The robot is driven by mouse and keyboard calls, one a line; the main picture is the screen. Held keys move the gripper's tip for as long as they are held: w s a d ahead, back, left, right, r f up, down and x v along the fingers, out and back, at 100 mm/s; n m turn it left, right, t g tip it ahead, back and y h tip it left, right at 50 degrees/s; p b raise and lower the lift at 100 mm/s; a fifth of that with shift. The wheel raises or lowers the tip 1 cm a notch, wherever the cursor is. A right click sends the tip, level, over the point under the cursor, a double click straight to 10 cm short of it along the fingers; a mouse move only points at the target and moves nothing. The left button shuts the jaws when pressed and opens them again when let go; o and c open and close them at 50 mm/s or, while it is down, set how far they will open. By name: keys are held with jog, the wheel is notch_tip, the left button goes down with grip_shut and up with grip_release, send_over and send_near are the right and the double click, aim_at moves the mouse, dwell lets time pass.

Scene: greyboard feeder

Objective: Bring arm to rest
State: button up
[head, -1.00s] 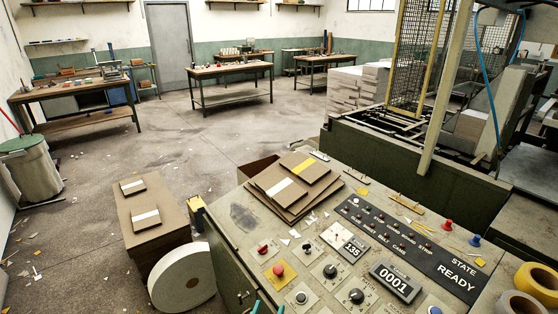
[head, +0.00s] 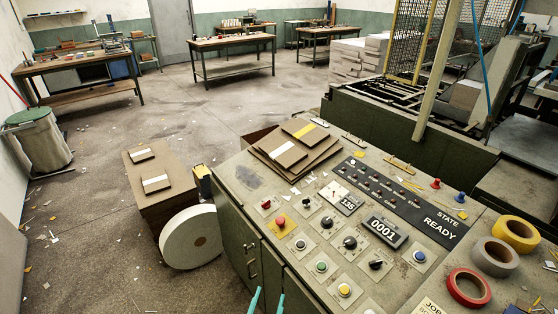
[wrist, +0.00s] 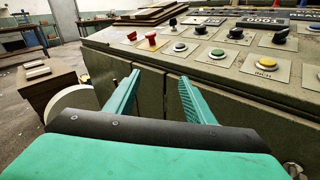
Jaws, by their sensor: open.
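My gripper (wrist: 158,98) is open and empty in the wrist view, its two teal fingers spread apart in front of the console's front doors. In the head view only the tips of my gripper (head: 266,300) show at the bottom edge. The control console (head: 240,208) stands just beyond it, with a red push button (head: 281,222), black knobs and a yellow button (head: 344,290) on its top. The console's state panel (head: 440,220) reads READY and a counter (head: 387,232) reads 0001. The rest of my arm is out of view.
Brown boards (head: 293,150) lie on the console's far left corner. Tape rolls (head: 468,287) sit at its right. A board stack (head: 150,205) and a white paper roll (head: 191,238) stand on the floor to the left. Open floor (head: 120,110) lies behind them.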

jog(key=s+f+m+g+y, duration=0.1)
jog(key=s+f+m+y, duration=0.1)
jog(key=s+m, duration=0.65)
jog(key=s+f+m+g+y, duration=0.1)
jog(key=s+f+m+y, duration=0.1)
jog(key=s+m, duration=0.65)
jog(key=s+d+r+m, duration=0.1)
jog(key=s+r+m, duration=0.4)
jog(key=s+m, duration=0.2)
jog(key=s+d+r+m, duration=0.2)
jog(key=s+r+m, duration=0.3)
jog(key=s+m, duration=0.2)
jog(key=s, duration=0.2)
jog(key=shift+s+d+m+t, duration=0.15)
jog(key=shift+s+m+t, duration=0.15)
jog(key=shift+s+t, duration=0.1)
jog(key=shift+r, duration=0.1)
jog(key=c, duration=0.5)
jog(key=shift+w, duration=0.15)
jog(key=shift+c, duration=0.2)
